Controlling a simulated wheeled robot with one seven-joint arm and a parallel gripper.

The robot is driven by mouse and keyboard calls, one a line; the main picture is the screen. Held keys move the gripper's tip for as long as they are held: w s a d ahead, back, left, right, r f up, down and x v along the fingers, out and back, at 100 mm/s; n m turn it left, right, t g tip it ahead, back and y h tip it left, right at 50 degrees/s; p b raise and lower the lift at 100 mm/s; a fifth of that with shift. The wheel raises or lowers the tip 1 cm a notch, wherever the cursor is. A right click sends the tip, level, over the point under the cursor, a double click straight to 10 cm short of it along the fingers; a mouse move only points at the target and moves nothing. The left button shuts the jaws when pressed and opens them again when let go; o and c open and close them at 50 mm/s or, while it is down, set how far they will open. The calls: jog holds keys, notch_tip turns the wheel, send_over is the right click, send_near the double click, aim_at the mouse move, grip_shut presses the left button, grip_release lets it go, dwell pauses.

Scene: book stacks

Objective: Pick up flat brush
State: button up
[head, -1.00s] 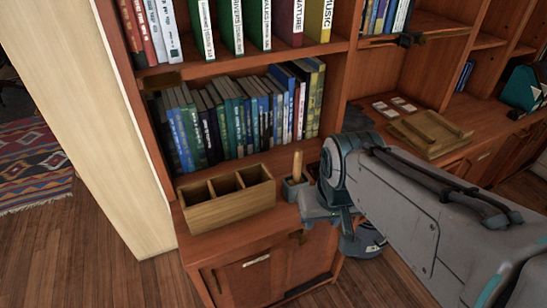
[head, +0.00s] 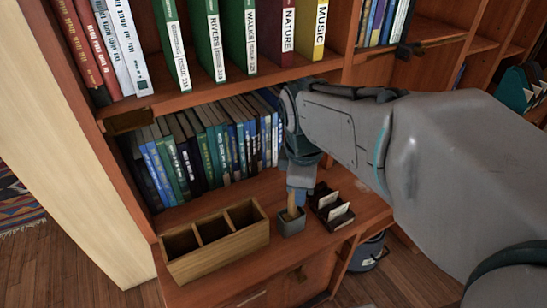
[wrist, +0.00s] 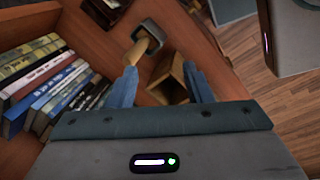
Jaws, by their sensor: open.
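The flat brush (head: 292,206) shows as a tan wooden handle standing in a small grey pot (head: 291,225) on the wooden shelf top. Its lower part is hidden inside the pot. In the wrist view the brush handle (wrist: 140,48) rises from the pot (wrist: 153,28) towards the tip of the left finger. My gripper (head: 299,193) is open and points down, close to the brush top. In the wrist view my gripper (wrist: 160,68) has its two blue fingers spread apart. I cannot tell whether a finger touches the handle.
A wooden box (head: 214,240) with three compartments stands left of the pot. A dark holder with cards (head: 331,210) stands to its right. A row of books (head: 205,150) stands behind, under an upper shelf (head: 230,80).

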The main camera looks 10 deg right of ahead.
jog(key=w+r+n, duration=0.2)
jog(key=w+n, duration=0.2)
jog(key=n, duration=0.5)
jog(key=n+g, duration=0.1)
jog(key=n, duration=0.3)
send_over(292, 208)
notch_tip(292, 208, down, 8)
jog(key=shift+w+d+f+p, duration=0.1)
jog(key=shift+w+f+p, duration=0.1)
jog(key=shift+f, duration=0.75)
jog(key=shift+w+d+f+p, duration=0.1)
jog(key=shift+w+f, duration=0.15)
jog(key=shift+f, duration=0.7)
jog(key=shift+w+d+f+p, duration=0.1)
jog(key=shift+w+f, duration=0.1)
jog(key=shift+f, duration=0.75)
grip_shut()
